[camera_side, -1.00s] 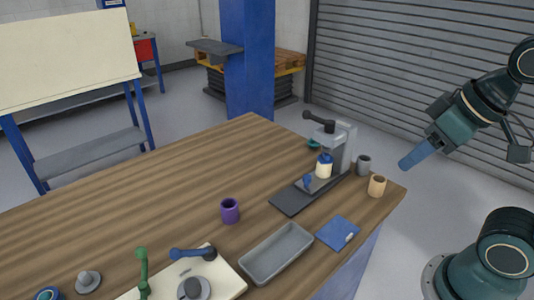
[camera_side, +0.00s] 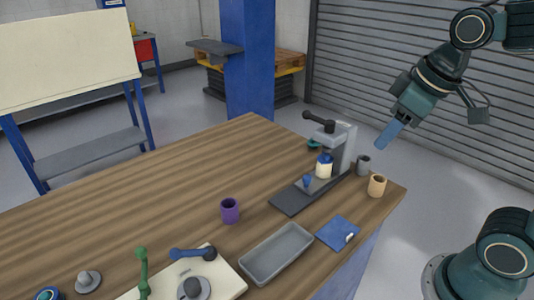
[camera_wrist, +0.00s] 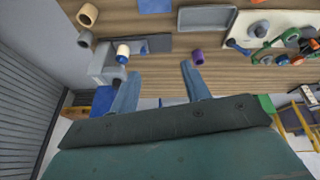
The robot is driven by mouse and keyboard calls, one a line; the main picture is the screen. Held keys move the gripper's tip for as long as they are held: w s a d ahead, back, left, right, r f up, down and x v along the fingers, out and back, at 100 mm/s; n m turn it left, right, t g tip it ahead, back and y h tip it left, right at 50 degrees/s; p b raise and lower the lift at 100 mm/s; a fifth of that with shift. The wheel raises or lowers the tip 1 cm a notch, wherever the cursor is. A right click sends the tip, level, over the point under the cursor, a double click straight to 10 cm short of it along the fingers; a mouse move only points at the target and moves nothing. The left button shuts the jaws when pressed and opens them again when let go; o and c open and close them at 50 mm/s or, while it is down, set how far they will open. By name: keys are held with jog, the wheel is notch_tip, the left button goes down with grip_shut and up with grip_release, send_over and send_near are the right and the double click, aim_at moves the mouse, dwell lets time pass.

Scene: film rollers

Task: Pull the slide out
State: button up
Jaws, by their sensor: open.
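A grey press (camera_side: 346,145) with a black lever stands at the right back of the table. A dark flat slide or base strip (camera_side: 287,204) extends from it toward the front left, with a blue knob (camera_side: 308,181) on top. My gripper (camera_side: 384,142) is open and empty, in the air to the right of the press, apart from everything. In the wrist view its two blue fingers (camera_wrist: 160,70) are spread.
A grey cup (camera_side: 363,166) and a tan cup (camera_side: 377,186) stand right of the press, near the table edge. A blue pad (camera_side: 338,233), grey tray (camera_side: 275,254) and purple cup (camera_side: 230,211) lie in front. The table's left middle is clear.

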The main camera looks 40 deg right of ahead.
jog(key=w+d+n+g, duration=0.1)
jog(key=w+d+n, duration=0.1)
jog(key=w, duration=0.5)
jog(key=n+g, duration=0.3)
jog(key=n, duration=0.2)
send_over(306, 177)
notch_tip(306, 177, down, 15)
jog(key=shift+s+a+r, duration=0.1)
jog(key=shift+s+r, duration=0.1)
jog(key=shift+s, duration=0.05)
jog(key=shift+f, duration=0.1)
jog(key=shift+w+d+f, duration=0.1)
jog(key=shift+f, duration=3.3)
jog(key=shift+w+d+f, duration=0.1)
jog(key=shift+f, duration=3.3)
jog(key=shift+a, duration=0.1)
grip_shut()
